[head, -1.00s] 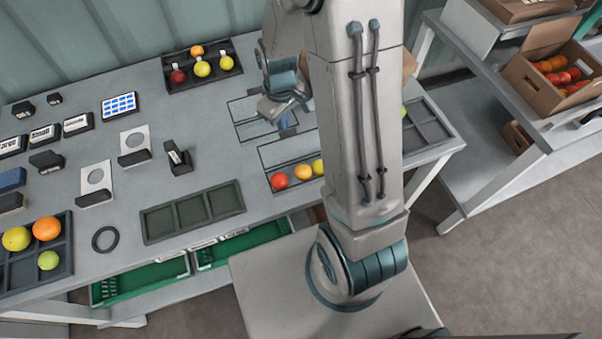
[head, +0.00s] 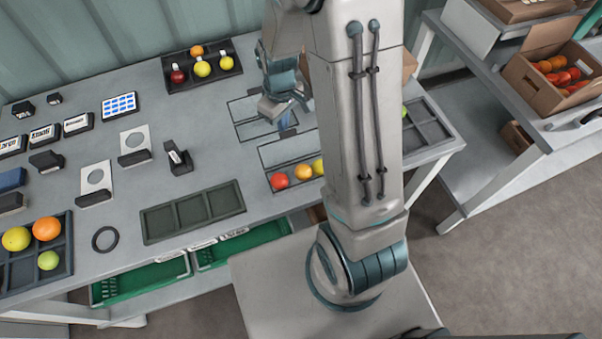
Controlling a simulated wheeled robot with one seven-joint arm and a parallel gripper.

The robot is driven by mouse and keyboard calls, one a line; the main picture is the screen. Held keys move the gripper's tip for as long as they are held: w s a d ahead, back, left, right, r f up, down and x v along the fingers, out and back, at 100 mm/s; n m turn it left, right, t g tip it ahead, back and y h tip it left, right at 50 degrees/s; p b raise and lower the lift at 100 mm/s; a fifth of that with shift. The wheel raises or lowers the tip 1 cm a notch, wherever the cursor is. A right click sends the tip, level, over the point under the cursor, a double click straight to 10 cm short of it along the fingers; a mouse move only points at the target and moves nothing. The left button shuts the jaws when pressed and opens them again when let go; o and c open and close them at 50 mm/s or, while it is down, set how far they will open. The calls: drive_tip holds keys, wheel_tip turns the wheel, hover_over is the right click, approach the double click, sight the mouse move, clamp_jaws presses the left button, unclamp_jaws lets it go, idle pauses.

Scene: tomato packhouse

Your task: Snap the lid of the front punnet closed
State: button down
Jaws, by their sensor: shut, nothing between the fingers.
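The front punnet (head: 292,186) is a clear tray with thin dark edges on the grey table, partly behind my arm. A red tomato (head: 279,180), an orange one (head: 303,172) and a yellow one (head: 318,166) show in its near part. A clear panel (head: 285,152) outlined behind them looks like its lid, but I cannot tell its exact angle. My gripper (head: 284,122) is shut and empty, pointing down behind this punnet, over another clear outlined shape (head: 250,115). Contact with the lid cannot be made out.
A dark tray (head: 165,75) with several fruits stands at the back. An empty divided tray (head: 192,212) lies front left, with a black ring (head: 105,239) beside it. Another divided tray (head: 430,125) is right of my arm. A black upright device (head: 178,158) stands left of the punnet.

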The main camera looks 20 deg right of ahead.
drive_tip(key=shift+s, duration=0.15)
drive_tip(key=shift+s+r+p, duration=0.15)
drive_tip(key=shift+s+r, duration=0.2)
drive_tip(key=shift+s, duration=0.7)
drive_tip(key=shift+s+r+p, duration=0.15)
drive_tip(key=shift+s+r, duration=0.15)
drive_tip(key=shift+s, duration=0.75)
drive_tip(key=shift+s+r+p, duration=0.15)
drive_tip(key=shift+s+r, duration=0.2)
drive_tip(key=shift+s, duration=0.7)
drive_tip(key=s, duration=0.2)
drive_tip(key=shift+s+r, duration=0.35)
wheel_tip(320, 180, up, 8)
drive_tip(key=p, duration=0.6)
drive_tip(key=shift+p, duration=0.4)
